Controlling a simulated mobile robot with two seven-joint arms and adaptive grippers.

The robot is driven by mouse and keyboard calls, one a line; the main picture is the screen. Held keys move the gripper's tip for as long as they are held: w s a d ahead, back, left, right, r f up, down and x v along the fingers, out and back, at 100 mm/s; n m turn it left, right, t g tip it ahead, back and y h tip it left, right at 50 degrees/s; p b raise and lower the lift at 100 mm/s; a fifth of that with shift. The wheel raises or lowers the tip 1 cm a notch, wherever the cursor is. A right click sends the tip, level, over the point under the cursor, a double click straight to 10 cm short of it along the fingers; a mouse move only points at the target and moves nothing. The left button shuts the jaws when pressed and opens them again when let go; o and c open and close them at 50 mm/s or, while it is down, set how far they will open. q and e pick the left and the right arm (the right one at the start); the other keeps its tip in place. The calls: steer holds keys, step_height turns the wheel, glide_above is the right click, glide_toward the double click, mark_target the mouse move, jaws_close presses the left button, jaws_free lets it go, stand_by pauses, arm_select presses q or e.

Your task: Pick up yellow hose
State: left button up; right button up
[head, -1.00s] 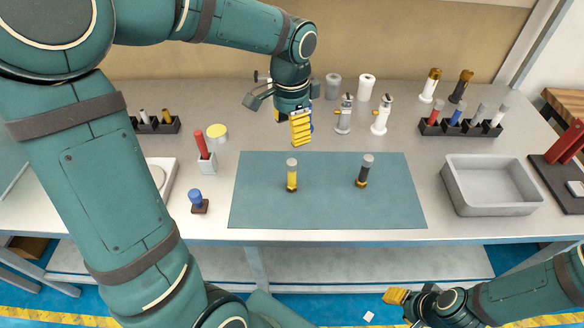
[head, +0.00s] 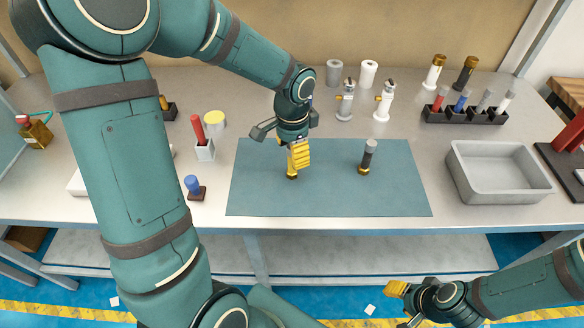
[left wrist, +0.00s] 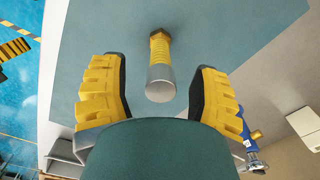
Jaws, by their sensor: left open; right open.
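The yellow hose (left wrist: 160,55) stands on the blue-grey mat (left wrist: 235,30); in the left wrist view its grey end faces the camera. In the head view only its gold base (head: 292,176) shows below my left gripper (head: 298,160), which hides the rest. My left gripper is open, and its yellow fingers (left wrist: 157,95) are on either side of the hose's line, with the hose between and beyond them, apart from both. A second hose, dark with a grey end (head: 368,157), stands on the mat to the right. My right gripper (head: 400,300) is open and empty in front of the table.
A grey tray (head: 497,190) stands right of the mat. A rack of several tubes (head: 465,115) is at the back right. A red-handled tool in a holder (head: 203,148) and a blue-topped stamp (head: 195,190) stand left.

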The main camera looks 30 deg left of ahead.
arm_select(q)
steer(key=shift+f, duration=0.65)
steer(key=shift+c, duration=0.2)
jaws_close()
steer(key=shift+r, duration=0.1)
